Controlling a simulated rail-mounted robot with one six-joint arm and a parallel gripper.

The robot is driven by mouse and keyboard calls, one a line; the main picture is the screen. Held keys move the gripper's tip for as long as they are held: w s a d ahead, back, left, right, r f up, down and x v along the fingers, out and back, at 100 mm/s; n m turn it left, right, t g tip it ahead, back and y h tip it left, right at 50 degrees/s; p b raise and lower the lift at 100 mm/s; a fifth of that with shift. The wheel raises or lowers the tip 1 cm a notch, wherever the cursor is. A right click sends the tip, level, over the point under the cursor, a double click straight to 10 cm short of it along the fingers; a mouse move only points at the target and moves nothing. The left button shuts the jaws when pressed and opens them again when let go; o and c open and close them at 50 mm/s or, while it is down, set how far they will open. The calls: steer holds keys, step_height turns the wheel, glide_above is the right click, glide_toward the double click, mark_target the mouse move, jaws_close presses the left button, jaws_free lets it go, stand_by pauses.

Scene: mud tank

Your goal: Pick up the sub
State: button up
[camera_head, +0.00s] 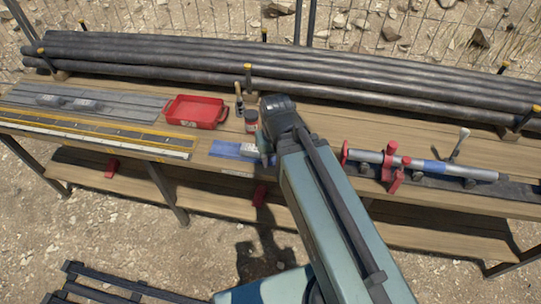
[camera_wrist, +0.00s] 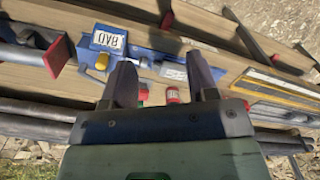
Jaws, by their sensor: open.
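No part carries a readable name "sub", so I cannot tell for certain which one it is. A silver tube with a blue band (camera_head: 432,166) lies level along a dark rail at the bench's right, with red clamp parts on it. My gripper (camera_wrist: 162,64) is open, with nothing between its two dark fingers. In the head view my arm hides most of the gripper. The blue plate also shows there (camera_head: 232,149), left of my arm.
A red tray (camera_head: 196,111) and a dark bottle (camera_head: 239,100) stand left of my arm. A grey slatted panel (camera_head: 100,98) lies further left. Long dark pipes (camera_head: 180,62) line the bench's back. Bare wood (camera_head: 330,148) shows between my arm and the silver tube.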

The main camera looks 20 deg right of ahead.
steer(key=o, duration=0.6)
steer(key=shift+c, duration=0.2)
steer(key=w+f+m+b, duration=0.5)
steer(key=w+m, duration=0.6)
steer(key=m, duration=0.1)
steer(key=w+f+m+b, duration=0.4)
steer(key=w+m, duration=0.6)
steer(key=m, duration=0.2)
steer(key=f+b, duration=1.1)
steer(key=shift+w+a+f, duration=0.1)
steer(key=shift+a+f, duration=0.05)
steer(key=shift+a, duration=0.1)
steer(key=shift+r, duration=0.25)
steer(key=c, duration=1.4)
